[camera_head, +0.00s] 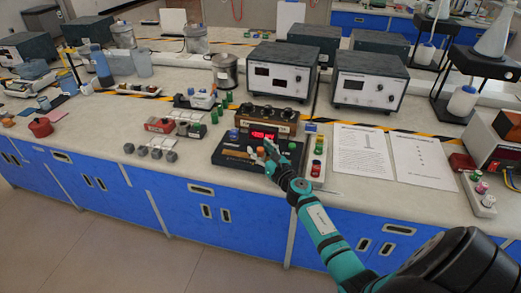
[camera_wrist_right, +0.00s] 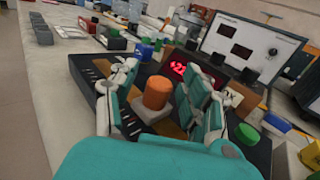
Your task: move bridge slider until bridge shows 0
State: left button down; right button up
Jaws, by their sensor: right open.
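The bridge (camera_head: 219,158) is a dark box on the bench with a lit red display (camera_head: 262,135). In the right wrist view the display (camera_wrist_right: 178,69) is lit red, with digits that seem to read about 22 after a sign I cannot make out. An orange knob (camera_wrist_right: 156,93), which looks like the slider's knob, stands on the box. My right gripper (camera_wrist_right: 153,92) is open, its fingers on either side of the knob; I cannot tell whether they touch it. My left gripper is not in view.
A brown box with dials (camera_head: 266,117) stands right behind the bridge. A strip with colored knobs (camera_head: 317,160) is close on its right, near paper sheets (camera_head: 361,150). Small grey blocks (camera_head: 156,153) lie to the left.

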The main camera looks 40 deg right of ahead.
grip_shut()
dwell(0.3)
